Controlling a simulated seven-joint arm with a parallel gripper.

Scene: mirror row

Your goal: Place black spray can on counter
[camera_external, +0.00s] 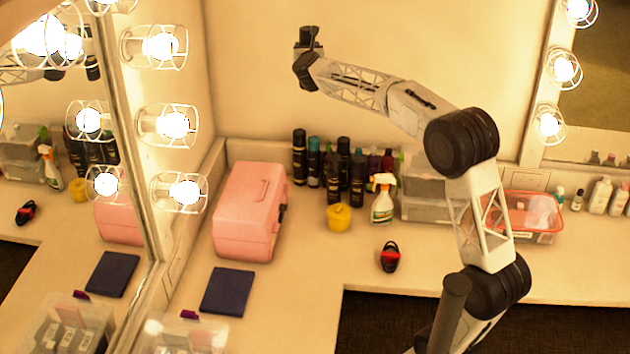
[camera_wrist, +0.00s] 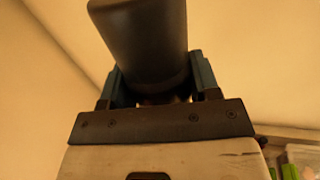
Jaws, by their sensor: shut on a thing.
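The black spray can (camera_wrist: 142,38) fills the top middle of the wrist view as a dark cylinder between the two fingers of my gripper (camera_wrist: 153,78). My gripper is shut on it. In the external view my gripper (camera_external: 306,62) is raised high against the back wall, and the dark can (camera_external: 309,38) shows small at its top. The can is well above the counter (camera_external: 300,285) and touches nothing but the gripper. Its lower end is partly hidden by the fingers and the gripper body.
A pink case (camera_external: 248,212), a dark blue flat item (camera_external: 228,291), a yellow container (camera_external: 339,217), a white spray bottle (camera_external: 382,201) and a red-black object (camera_external: 389,257) stand on the counter. Several dark bottles (camera_external: 334,178) line the wall. The front counter right of the blue item is clear.

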